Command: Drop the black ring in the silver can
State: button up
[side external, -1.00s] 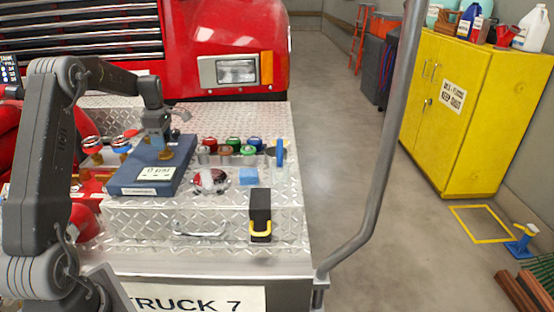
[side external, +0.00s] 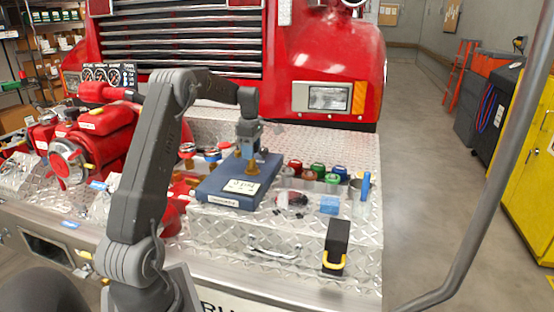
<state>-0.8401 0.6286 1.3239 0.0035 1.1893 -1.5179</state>
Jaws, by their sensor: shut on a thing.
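My gripper (side external: 249,150) points down over the blue box-like unit with a white label (side external: 211,194). It is shut on a small brass-coloured piece (side external: 252,168), whose lower end is at or just above the unit's top; I cannot tell whether they touch. Short cans with coloured lids stand right of the unit, among them a red one (side external: 295,166) and a green one (side external: 318,170). A plain silver-looking can (side external: 283,174) is at their left end, partly hidden. I cannot make out the black ring; small dark bits show at a round dish (side external: 291,199).
A light-blue block (side external: 329,205) and an upright blue item (side external: 365,187) are right of the dish. A black block with a yellow handle (side external: 337,245) is at the front. A grey rail (side external: 490,190) crosses the right side. Red valves (side external: 95,150) are at left.

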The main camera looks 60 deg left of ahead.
jog(key=r, duration=0.4)
jog(key=shift+w+d+r, duration=0.1)
jog(key=shift+w, duration=0.2)
jog(key=w+d+m+y, duration=0.1)
jog(key=w+d+m, duration=0.5)
jog(key=w, duration=0.4)
jog(key=w+d+m+y, duration=0.1)
jog(key=w+d+m, duration=0.45)
jog(key=w, duration=0.35)
jog(key=w+d+m+t, duration=0.2)
jog(key=w+d+m, duration=0.5)
jog(key=d, duration=0.6)
jog(key=shift+n, duration=0.25)
jog(key=shift+s+d+f+x, duration=0.1)
jog(key=shift+s+x, duration=0.2)
jog(key=shift+x, duration=1.45)
jog(key=shift+s+d+f+x, duration=0.1)
jog(key=shift+s+x, duration=0.2)
jog(key=shift+x, duration=1.4)
jog(key=shift+s+d+x, duration=0.1)
jog(key=shift+s+x, duration=0.2)
jog(key=shift+x, duration=1.45)
jog(key=shift+f, duration=0.15)
